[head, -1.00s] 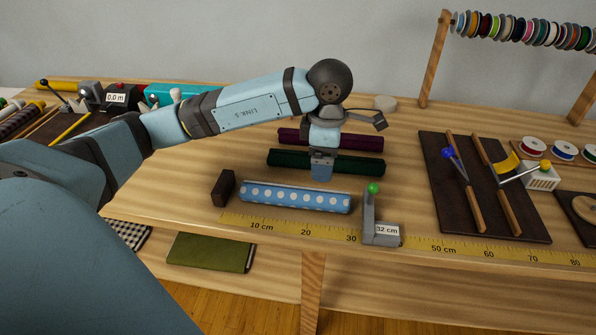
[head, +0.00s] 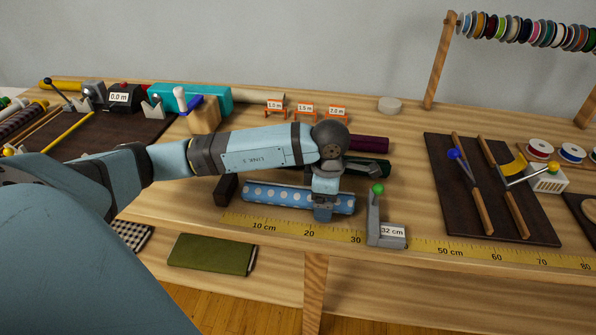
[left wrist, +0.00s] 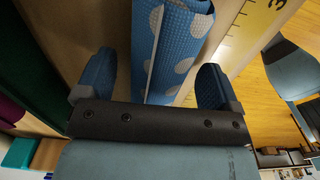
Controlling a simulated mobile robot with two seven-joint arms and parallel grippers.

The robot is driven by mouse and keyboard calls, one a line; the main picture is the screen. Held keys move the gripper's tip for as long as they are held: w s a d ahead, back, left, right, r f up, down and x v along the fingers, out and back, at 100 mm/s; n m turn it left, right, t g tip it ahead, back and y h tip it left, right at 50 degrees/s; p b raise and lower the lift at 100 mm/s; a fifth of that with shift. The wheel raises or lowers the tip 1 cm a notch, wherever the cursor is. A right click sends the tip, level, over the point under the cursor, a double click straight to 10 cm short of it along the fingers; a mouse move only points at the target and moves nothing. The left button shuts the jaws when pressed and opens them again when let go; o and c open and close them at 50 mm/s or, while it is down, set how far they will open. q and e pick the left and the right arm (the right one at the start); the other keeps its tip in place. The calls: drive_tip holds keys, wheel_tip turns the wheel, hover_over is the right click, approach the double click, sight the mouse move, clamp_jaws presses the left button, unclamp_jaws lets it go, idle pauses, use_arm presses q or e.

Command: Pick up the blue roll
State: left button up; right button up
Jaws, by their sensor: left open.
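The blue roll with white dots (head: 275,196) lies lengthwise along the yellow ruler on the bench, between a dark block on the left and a grey stop on the right. My left gripper (head: 323,212) is at the right part of the roll, pointing down. In the left wrist view the blue roll (left wrist: 172,45) runs between the two open fingers of the gripper (left wrist: 156,72), with gaps on both sides. The arm hides part of the roll's top edge. My right gripper is not in view.
A dark block (head: 226,190) stands at the roll's left end. The grey stop with a green knob (head: 385,232) stands close to its right. Dark green (head: 367,168) and purple (head: 370,143) rolls lie behind, partly hidden by my arm. A brown board (head: 490,190) lies to the right.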

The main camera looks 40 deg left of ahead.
use_arm(q)
drive_tip(key=shift+r, duration=0.1)
drive_tip(key=c, duration=1.1)
